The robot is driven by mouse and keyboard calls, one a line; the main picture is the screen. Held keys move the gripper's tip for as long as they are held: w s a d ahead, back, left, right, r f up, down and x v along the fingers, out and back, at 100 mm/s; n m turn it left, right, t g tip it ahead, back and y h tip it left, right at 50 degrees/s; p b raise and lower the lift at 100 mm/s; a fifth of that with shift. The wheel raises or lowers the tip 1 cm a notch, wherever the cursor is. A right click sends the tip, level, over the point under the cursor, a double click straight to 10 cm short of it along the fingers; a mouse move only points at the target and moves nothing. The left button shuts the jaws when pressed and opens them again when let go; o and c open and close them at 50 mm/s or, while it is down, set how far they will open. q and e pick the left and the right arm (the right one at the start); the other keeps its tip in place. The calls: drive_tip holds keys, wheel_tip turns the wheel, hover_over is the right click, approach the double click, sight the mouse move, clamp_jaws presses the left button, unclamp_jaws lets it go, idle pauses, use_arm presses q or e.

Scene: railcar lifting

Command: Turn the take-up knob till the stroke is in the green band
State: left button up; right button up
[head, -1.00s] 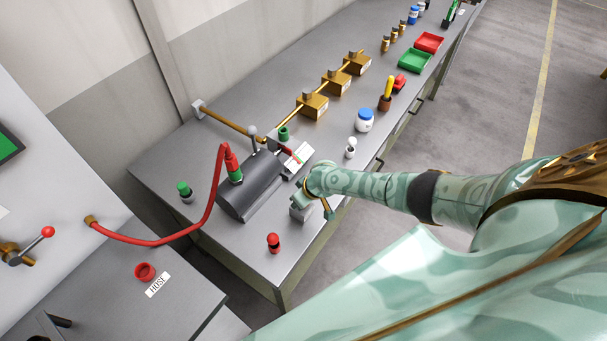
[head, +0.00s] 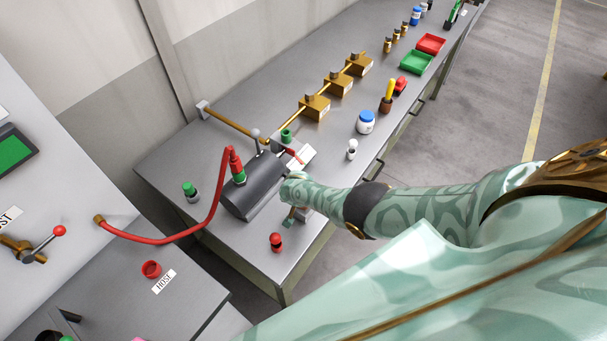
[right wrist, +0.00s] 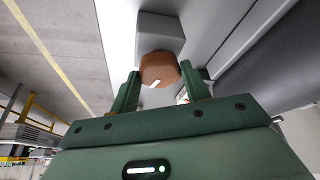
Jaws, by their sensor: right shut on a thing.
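The take-up knob (right wrist: 158,66) is a copper-brown round knob with a white index mark, on a grey block (right wrist: 158,33) in the right wrist view. My right gripper (right wrist: 160,76) is shut on it, one finger on each side. A white scale plate (head: 302,157) with a red pointer (head: 293,156) stands at the cylinder's far end. The green band cannot be made out. My left gripper is not in view.
A red hose (head: 217,195) runs from the left panel to the cylinder. A red-topped item (head: 276,243) stands near the bench's front edge and a green-topped one (head: 190,192) at the left. A white-topped item (head: 352,149) and a white-blue jar (head: 365,122) stand beyond my arm.

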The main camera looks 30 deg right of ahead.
drive_tip(key=m, duration=0.1)
drive_tip(key=m+g+b, duration=0.1)
drive_tip(key=m, duration=0.1)
drive_tip(key=shift+w+a+f+h, duration=0.1)
drive_tip(key=shift+w+h, duration=0.05)
drive_tip(key=shift+h, duration=0.15)
drive_tip(key=m+g+b, duration=0.1)
drive_tip(key=m+b, duration=0.1)
drive_tip(key=m, duration=0.1)
drive_tip(key=shift+m+h+b, duration=0.3)
drive_tip(key=m+g+b, duration=0.1)
drive_tip(key=m, duration=0.1)
drive_tip(key=m+b, duration=0.2)
drive_tip(key=shift+w+g, duration=0.2)
drive_tip(key=shift+g, duration=0.2)
drive_tip(key=shift+m+g+b, duration=0.4)
drive_tip(key=shift+m+b, duration=0.3)
drive_tip(key=shift+m, duration=0.5)
drive_tip(key=o, duration=1)
